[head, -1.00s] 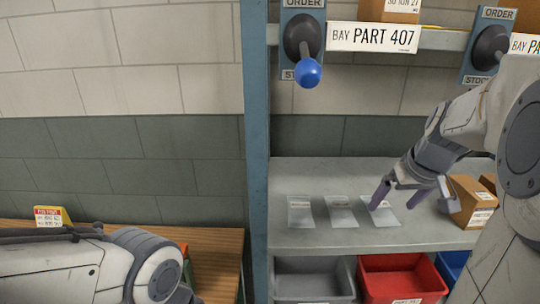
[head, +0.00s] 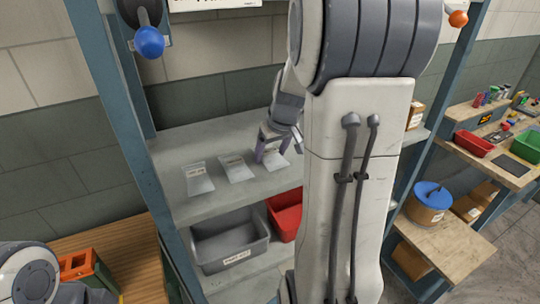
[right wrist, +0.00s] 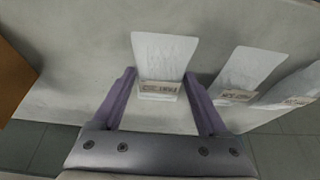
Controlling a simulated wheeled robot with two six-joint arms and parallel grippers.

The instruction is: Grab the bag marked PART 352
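Three clear plastic bags with small printed labels lie in a row on the grey shelf (head: 185,150): a left bag (head: 199,181), a middle bag (head: 236,169) and a right bag (head: 282,163). The labels are too small and blurred to read surely. My right gripper (head: 270,154) is at the right bag and partly covers it. In the right wrist view the open purple fingers (right wrist: 159,75) stand either side of that bag (right wrist: 165,55), with its label between them. I cannot tell whether they touch it. My left gripper is not in view.
Below the shelf are a grey bin (head: 232,244) and a red bin (head: 287,212). Blue posts (head: 125,140) flank the shelf. A cardboard box (head: 415,115) sits at its right end. A blue-knobbed lever (head: 149,42) hangs above. My right arm hides much of the middle.

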